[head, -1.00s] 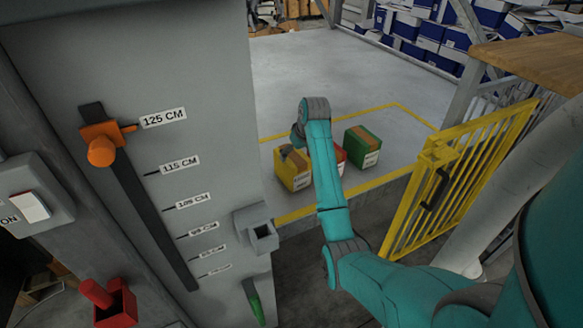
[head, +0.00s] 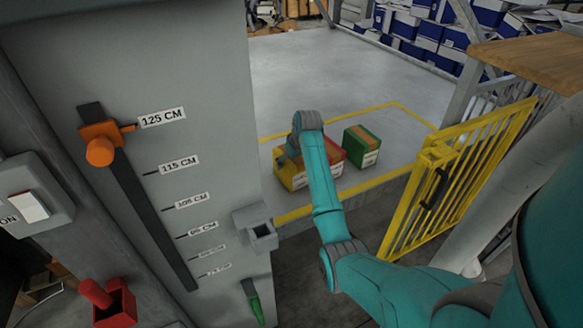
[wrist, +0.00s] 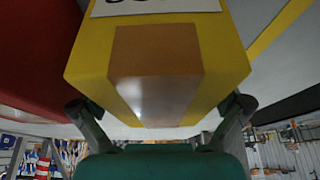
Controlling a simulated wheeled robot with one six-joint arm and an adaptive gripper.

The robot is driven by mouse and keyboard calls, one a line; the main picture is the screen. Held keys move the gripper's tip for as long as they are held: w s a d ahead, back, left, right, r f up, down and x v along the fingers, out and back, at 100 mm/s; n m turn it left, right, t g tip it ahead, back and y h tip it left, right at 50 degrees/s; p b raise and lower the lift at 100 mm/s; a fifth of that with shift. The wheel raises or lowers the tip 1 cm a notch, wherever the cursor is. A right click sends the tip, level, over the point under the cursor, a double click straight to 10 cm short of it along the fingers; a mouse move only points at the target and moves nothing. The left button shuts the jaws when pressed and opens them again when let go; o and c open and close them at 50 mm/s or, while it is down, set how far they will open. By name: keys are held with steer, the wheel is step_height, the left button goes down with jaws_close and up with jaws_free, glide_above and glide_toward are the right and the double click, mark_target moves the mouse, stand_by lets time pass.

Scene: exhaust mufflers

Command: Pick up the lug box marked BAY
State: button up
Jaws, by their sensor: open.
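My gripper (wrist: 160,108) is open, with one finger at each side of the yellow box (wrist: 228,62) in the wrist view. I cannot tell whether the fingers touch it. The box's label (wrist: 155,6) is cut off at the top edge, and its word cannot be read. In the head view my arm covers part of the box. A red box (head: 334,151) and a green box (head: 362,143) stand to its right; their labels are too small to read.
Yellow floor lines surround the boxes. A yellow barred gate (head: 455,180) stands to the right of my arm. A grey panel with a height scale (head: 205,120) and an orange slider (head: 100,150) fills the left. The grey floor behind the boxes is clear.

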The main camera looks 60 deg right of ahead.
steer(key=shift+f, duration=0.25)
stand_by(0.3)
steer(key=c, duration=1.6)
